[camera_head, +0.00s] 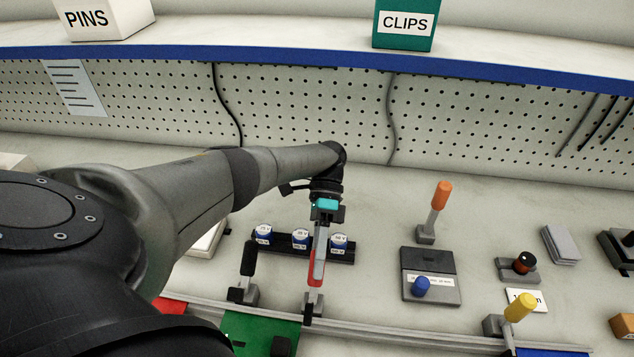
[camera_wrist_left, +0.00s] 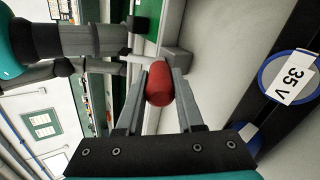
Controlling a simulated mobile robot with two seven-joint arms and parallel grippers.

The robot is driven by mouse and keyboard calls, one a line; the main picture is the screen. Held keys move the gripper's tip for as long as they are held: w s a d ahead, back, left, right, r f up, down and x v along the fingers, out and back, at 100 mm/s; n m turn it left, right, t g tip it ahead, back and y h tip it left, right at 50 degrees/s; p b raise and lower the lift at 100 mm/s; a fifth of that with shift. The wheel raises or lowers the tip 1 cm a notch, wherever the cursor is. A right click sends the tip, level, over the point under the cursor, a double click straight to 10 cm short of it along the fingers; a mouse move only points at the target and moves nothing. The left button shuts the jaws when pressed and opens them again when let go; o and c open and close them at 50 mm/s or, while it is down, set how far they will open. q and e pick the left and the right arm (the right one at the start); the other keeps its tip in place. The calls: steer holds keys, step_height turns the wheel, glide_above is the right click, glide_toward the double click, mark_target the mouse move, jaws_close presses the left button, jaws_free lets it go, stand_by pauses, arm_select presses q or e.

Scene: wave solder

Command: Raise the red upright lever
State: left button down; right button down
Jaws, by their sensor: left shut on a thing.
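The red lever (camera_head: 313,268) stands about upright on its small grey base (camera_head: 314,299), between the black lever and the blue-knobbed box. My left gripper (camera_head: 318,272) reaches down from above, with its fingers at the red handle and partly covering it. In the left wrist view, the red handle (camera_wrist_left: 158,84) sits between the two grey fingers of my left gripper (camera_wrist_left: 160,88), which are shut on it. The grey stem and base show beyond the handle. My right gripper is in neither view.
A black lever (camera_head: 249,258) stands close left. Several blue-and-white capacitors (camera_head: 301,240) sit in a dark rack (camera_head: 282,243) just behind. To the right are a blue-knobbed box (camera_head: 443,263), an orange lever (camera_head: 441,195), a black-and-red knob (camera_head: 523,262) and a yellow lever (camera_head: 520,307).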

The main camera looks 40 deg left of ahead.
arm_select(q)
steer(key=shift+w+f+g+h+b, duration=0.15)
steer(key=shift+f+g+h+b, duration=0.2)
steer(key=shift+b, duration=0.25)
stand_by(0.3)
steer(key=c, duration=0.5)
jaws_free()
steer(key=shift+c, duration=0.2)
steer(key=shift+r, duration=0.15)
